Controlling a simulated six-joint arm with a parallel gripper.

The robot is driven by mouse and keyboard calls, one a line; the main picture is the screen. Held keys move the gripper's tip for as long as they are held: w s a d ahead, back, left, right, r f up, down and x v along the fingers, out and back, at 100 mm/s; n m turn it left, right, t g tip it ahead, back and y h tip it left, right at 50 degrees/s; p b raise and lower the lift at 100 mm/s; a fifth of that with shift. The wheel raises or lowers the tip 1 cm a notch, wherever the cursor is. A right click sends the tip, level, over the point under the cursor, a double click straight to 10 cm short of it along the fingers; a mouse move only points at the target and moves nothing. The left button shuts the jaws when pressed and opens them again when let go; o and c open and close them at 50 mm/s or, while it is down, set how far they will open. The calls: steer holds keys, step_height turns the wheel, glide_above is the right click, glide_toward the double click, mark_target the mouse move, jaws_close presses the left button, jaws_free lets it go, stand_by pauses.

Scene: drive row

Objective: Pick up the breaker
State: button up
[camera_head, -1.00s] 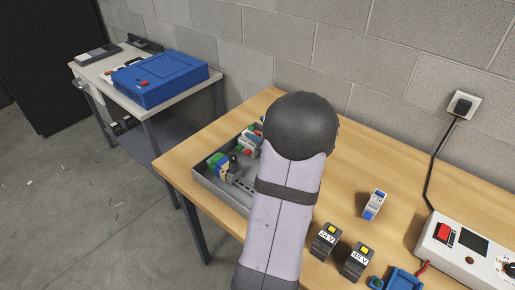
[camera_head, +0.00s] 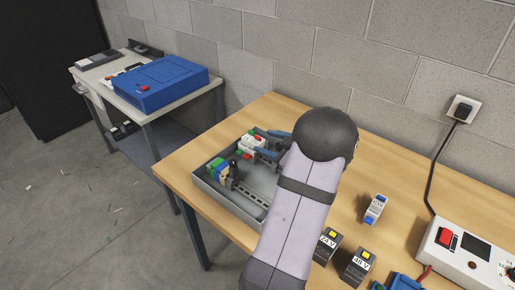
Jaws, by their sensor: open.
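A small white module with blue ends (camera_head: 375,209), which looks like a breaker, stands alone on the wooden table, right of my arm. White modules with green and red parts (camera_head: 252,143) sit in the grey tray (camera_head: 210,190); I cannot tell whether one of them is the breaker. My gripper (camera_head: 264,143) shows partly, as two blue-grey fingers left of my dark wrist. The fingers are apart, over or beside the white modules at the tray's back. My arm hides the tray's right part, and contact cannot be told.
A green, blue and tan block group (camera_head: 218,172) sits at the tray's left on a slotted rail. Two dark blocks, 24 V (camera_head: 327,245) and 48 V (camera_head: 358,267), stand near the front. A white power unit (camera_head: 465,250) is at right. Bare table lies behind the lone module.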

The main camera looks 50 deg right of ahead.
steer(key=shift+p+x, duration=0.6)
steer(key=shift+x, duration=1.85)
